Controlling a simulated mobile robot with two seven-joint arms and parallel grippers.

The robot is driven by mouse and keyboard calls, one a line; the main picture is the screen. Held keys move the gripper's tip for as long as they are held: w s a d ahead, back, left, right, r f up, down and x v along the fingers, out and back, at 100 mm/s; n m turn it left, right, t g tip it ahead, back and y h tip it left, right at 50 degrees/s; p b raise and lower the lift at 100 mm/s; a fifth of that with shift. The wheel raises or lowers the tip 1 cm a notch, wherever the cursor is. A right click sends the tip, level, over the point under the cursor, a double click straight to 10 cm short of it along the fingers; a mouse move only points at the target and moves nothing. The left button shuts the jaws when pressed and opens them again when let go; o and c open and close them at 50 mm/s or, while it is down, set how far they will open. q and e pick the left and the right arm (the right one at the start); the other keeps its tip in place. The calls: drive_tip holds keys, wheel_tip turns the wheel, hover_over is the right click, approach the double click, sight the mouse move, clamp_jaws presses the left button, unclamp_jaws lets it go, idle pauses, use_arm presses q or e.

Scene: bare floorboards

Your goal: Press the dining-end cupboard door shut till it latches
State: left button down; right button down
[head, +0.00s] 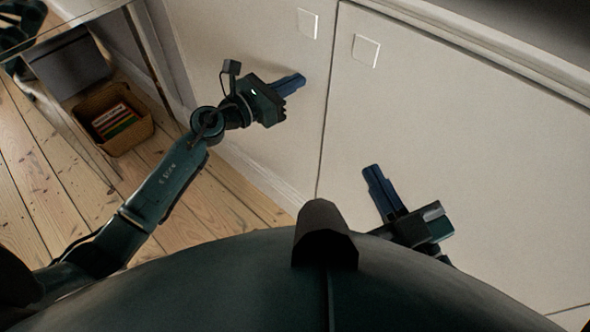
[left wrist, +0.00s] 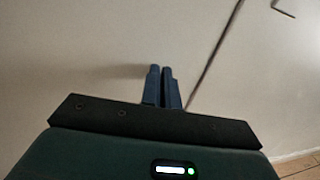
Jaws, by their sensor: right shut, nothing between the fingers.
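Two pale cupboard doors fill the right of the head view: a left door (head: 250,40) and a right door (head: 450,130), split by a thin dark seam. Each has a small square handle near the seam, the left one (head: 308,23) and the right one (head: 366,51). I cannot tell which is the dining-end door or whether either is latched; they look nearly flush. My left gripper (head: 303,80) is shut and empty, its fingertips at the left door; contact is unclear. In the left wrist view its fingers (left wrist: 160,70) lie together, left of the seam. My right gripper (head: 370,168) is shut and empty before the right door.
A wicker basket (head: 115,138) with coloured books or folders stands at the left, near a grey box (head: 72,66). Bare floorboards (head: 40,185) run along the left, with open floor before the cupboard's base. A dark grey surface (head: 520,25) borders the doors at upper right.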

use_arm(q)
drive_tip(key=shift+s+d, duration=0.1)
drive_tip(key=b+v, duration=0.1)
drive_tip(key=v, duration=1.2)
drive_tip(key=shift+b, duration=0.35)
idle(0.6)
